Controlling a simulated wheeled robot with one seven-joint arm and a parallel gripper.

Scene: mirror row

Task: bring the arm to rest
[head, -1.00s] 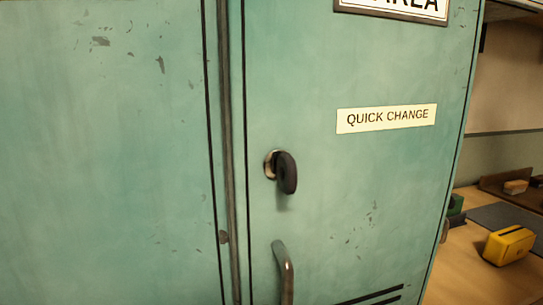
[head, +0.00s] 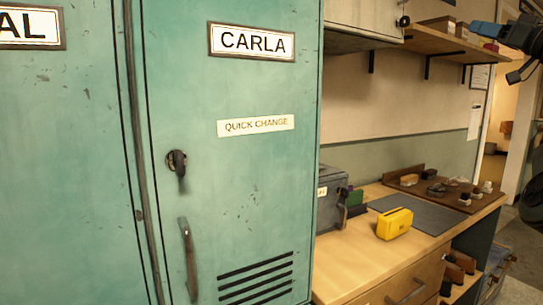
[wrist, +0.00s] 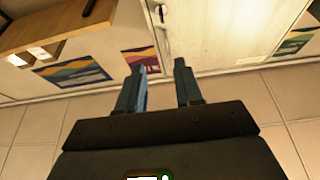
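My gripper (wrist: 159,66) shows in the wrist view with its two blue fingers apart and nothing between them. In the head view my gripper (head: 484,30) is at the top right, held up in front of the wooden wall shelf, away from the lockers. In the wrist view the fingers are seen against a pale wall, a white door and tiled floor. They touch nothing that I can see.
A green locker (head: 230,185) marked CARLA, with a black knob (head: 177,160) and a handle (head: 188,258), looks shut. Right of it is a wooden workbench (head: 350,262) with a yellow box (head: 394,223) and a grey mat (head: 440,218). A doorway lies at far right.

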